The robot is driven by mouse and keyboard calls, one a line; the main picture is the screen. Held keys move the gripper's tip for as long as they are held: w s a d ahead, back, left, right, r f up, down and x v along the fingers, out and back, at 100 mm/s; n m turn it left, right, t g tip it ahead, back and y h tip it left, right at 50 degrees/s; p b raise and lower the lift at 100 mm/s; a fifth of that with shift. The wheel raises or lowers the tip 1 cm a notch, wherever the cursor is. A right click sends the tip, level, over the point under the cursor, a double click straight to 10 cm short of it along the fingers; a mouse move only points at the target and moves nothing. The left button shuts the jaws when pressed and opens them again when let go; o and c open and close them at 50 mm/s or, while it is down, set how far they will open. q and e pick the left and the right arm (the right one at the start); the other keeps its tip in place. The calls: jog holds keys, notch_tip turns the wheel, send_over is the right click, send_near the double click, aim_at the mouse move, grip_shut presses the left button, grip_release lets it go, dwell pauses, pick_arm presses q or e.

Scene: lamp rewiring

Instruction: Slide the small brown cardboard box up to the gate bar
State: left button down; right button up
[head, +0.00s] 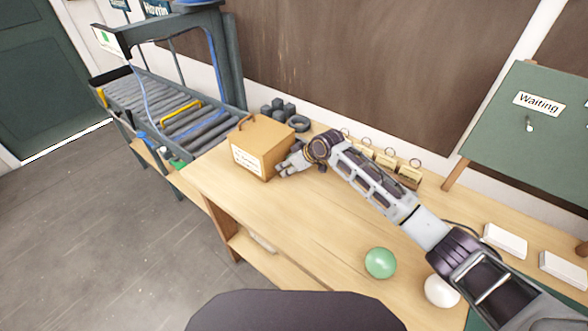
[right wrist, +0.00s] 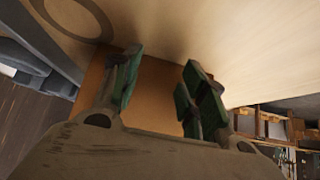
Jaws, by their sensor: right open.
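The small brown cardboard box (head: 262,147) stands upright on the wooden table, with a white label on its front face and a handle on top. A yellow bar (head: 180,112), which looks like the gate bar, lies across the roller conveyor left of the box. My right gripper (head: 281,167) is at the box's right side, low near the tabletop. In the right wrist view its green-padded fingers (right wrist: 160,85) are apart, with the box's brown face (right wrist: 158,98) in front of and between them. I cannot tell whether they touch it. My left gripper is out of view.
The roller conveyor (head: 150,98) adjoins the table's left end. Dark weights (head: 278,108) and a dark ring (head: 299,123) lie behind the box. Tagged items (head: 385,160) stand along the back. A green ball (head: 380,263) and white ball (head: 441,291) are nearer. The table's front middle is clear.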

jog(key=shift+w+a, duration=0.6)
jog(key=shift+a, duration=0.2)
jog(key=shift+w+a+f+b, duration=0.1)
jog(key=shift+w+a+b, duration=0.5)
jog(key=shift+a, duration=0.25)
jog(key=shift+w+a+b, duration=0.45)
jog(key=shift+w+a, duration=0.1)
jog(key=shift+a, duration=0.25)
jog(key=shift+w+a+b, duration=0.65)
jog(key=shift+w+a, duration=0.05)
jog(key=shift+a, duration=0.25)
